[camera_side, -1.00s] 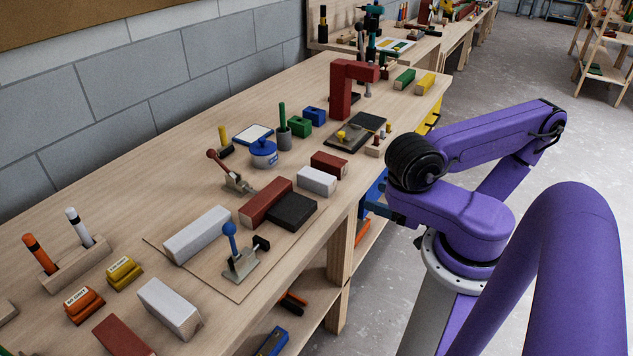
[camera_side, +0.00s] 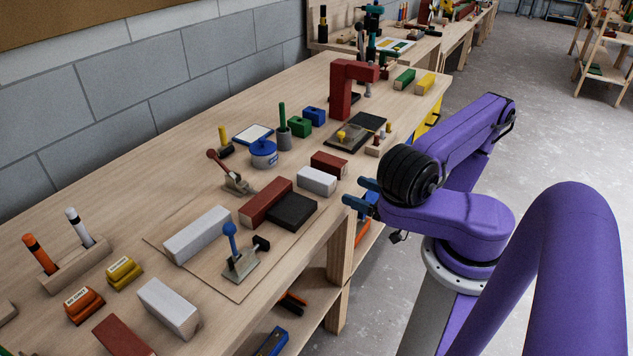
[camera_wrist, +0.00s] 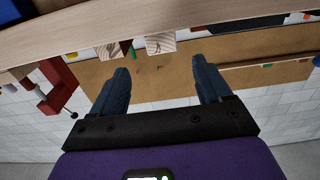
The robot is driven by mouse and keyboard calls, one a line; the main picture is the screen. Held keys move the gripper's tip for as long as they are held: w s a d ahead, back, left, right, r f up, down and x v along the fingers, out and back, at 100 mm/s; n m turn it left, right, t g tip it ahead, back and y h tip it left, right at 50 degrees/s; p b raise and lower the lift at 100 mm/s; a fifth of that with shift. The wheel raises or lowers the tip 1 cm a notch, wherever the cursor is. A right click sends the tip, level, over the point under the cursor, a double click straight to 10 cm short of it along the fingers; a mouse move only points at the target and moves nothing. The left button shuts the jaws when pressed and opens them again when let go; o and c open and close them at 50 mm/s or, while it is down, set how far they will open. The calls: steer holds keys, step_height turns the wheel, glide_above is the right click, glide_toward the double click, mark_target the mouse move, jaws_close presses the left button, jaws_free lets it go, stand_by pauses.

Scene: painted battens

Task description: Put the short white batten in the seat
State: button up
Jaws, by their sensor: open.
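The short white batten (camera_side: 317,181) lies near the table's front edge in the side view, beside a short red batten (camera_side: 329,163). In the wrist view, the bare wood end of the white batten (camera_wrist: 160,43) shows between and beyond my fingertips. My gripper (camera_side: 361,193) is open and empty, just off the front edge, to the right of the white batten and apart from it. Its blue fingers also show spread in the wrist view (camera_wrist: 162,66). A thin board (camera_side: 209,277) carries a long white batten (camera_side: 197,234), a long red batten (camera_side: 265,202) and toggle clamps. I cannot tell exactly where the seat is.
A black block (camera_side: 291,211) lies beside the long red batten. A blue-handled clamp (camera_side: 230,240) and a red-handled clamp (camera_side: 229,175) stand up from the board. Another white block (camera_side: 169,308) lies nearer.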

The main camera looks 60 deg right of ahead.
mark_target(324, 178)
steer(key=w, duration=0.5)
steer(key=shift+w, duration=0.15)
steer(key=shift+w+a+r, duration=0.1)
steer(key=shift+w, duration=1.2)
steer(key=shift+w+a+r, duration=0.1)
steer(key=shift+w, duration=1.2)
steer(key=shift+d, duration=0.1)
steer(key=c, duration=1.2)
steer(key=shift+r, duration=0.15)
